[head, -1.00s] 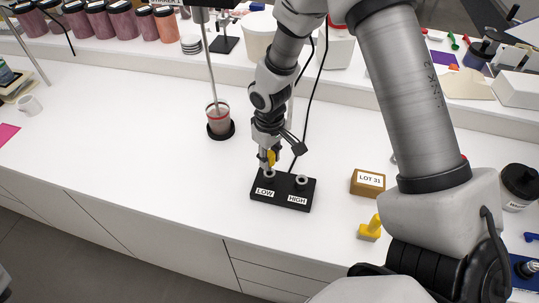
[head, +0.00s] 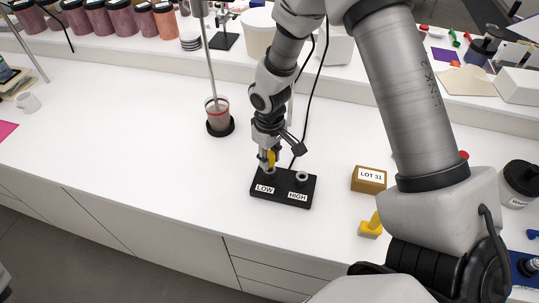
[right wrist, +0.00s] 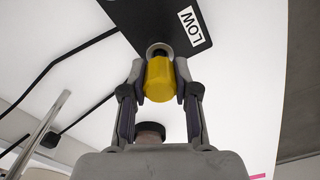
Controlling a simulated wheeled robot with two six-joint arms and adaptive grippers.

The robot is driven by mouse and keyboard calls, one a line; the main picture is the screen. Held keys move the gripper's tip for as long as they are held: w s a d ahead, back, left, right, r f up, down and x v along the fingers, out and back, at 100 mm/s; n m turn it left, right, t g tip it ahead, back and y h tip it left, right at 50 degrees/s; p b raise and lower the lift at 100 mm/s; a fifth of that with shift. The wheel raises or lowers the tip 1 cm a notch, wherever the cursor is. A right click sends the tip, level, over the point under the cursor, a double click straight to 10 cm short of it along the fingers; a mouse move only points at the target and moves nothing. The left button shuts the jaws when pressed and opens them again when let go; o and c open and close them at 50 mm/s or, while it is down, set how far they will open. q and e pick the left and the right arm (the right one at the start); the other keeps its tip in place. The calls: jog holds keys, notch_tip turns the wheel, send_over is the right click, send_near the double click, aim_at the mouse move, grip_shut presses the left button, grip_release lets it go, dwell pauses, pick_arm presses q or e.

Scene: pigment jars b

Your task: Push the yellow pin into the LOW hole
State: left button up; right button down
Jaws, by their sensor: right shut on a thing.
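The black block (head: 284,199) with two ringed holes lies on the white bench; its left hole is labelled LOW and its right hole HIGH. My right gripper (head: 269,160) is shut on the yellow pin (head: 271,157) right at the LOW hole. In the right wrist view the yellow pin (right wrist: 160,80) sits between the two fingers (right wrist: 160,92), and its far end meets the metal ring (right wrist: 160,48) beside the LOW label. How deep the pin is in the hole is hidden. The HIGH hole (head: 302,176) is empty. My left gripper is not in view.
A brown LOT 31 box (head: 368,179) and a yellow piece (head: 370,225) stand right of the block. A stirred cup (head: 217,112) stands behind left. A black cable runs behind the block. The bench left of the block is clear.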

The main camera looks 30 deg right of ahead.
aim_at(269, 154)
jog(key=shift+f+b, duration=0.55)
jog(key=shift+f, duration=0.4)
jog(key=c, duration=0.8)
grip_release()
jog(key=shift+r, duration=0.1)
jog(key=shift+r, duration=0.1)
notch_tip(269, 154, up, 12)
jog(key=shift+f, duration=0.1)
